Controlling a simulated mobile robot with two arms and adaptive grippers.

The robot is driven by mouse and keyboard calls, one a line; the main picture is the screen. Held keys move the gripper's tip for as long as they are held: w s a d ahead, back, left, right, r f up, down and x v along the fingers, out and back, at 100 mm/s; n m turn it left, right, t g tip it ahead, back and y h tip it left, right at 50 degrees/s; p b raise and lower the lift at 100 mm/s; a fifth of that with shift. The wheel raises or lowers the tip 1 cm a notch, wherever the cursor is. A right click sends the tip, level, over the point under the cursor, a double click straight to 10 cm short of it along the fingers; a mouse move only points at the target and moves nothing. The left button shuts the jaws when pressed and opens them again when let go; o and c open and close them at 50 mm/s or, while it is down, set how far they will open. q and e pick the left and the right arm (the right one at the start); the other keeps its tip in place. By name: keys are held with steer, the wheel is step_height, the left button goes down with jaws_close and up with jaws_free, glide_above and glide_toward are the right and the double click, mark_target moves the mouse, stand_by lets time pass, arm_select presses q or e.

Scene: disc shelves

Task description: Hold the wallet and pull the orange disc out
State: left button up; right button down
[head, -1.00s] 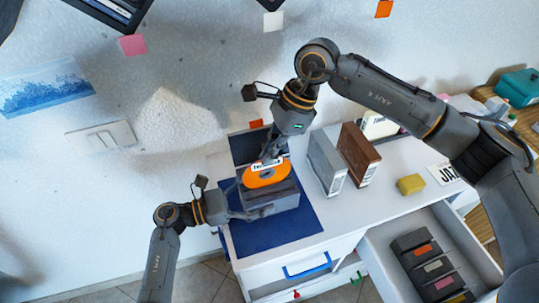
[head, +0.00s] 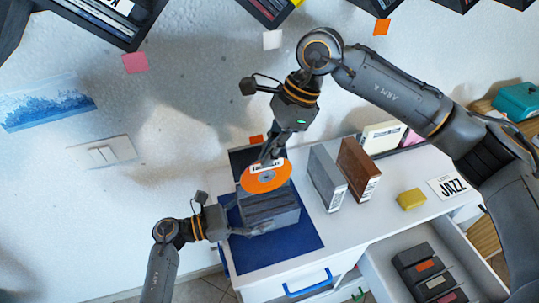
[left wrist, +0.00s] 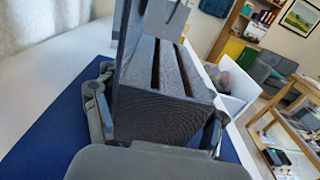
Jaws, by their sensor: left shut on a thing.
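The wallet is a dark grey box (head: 278,212) with a raised dark panel at its back, standing on a blue mat. My left gripper (head: 240,223) is shut on its lower left end. In the left wrist view the wallet (left wrist: 160,118) sits between the two fingers (left wrist: 158,122), with long slots in its top. The orange disc (head: 262,184) has a white label and stands tilted over the wallet's top. My right gripper (head: 268,157) is at the disc's upper edge, over the label, and looks shut on it. Whether the disc's lower edge is still inside a slot is unclear.
A grey case (head: 327,178) and a brown case (head: 357,170) stand right of the wallet on the white cabinet top. A yellow block (head: 411,200) and a JAZZ card (head: 447,187) lie farther right. An open drawer (head: 384,262) juts out in front, with dark cases inside.

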steer(key=shift+r, duration=0.1)
arm_select(q)
steer(key=o, duration=1.3)
steer(key=v, duration=1.2)
steer(key=shift+s, duration=0.1)
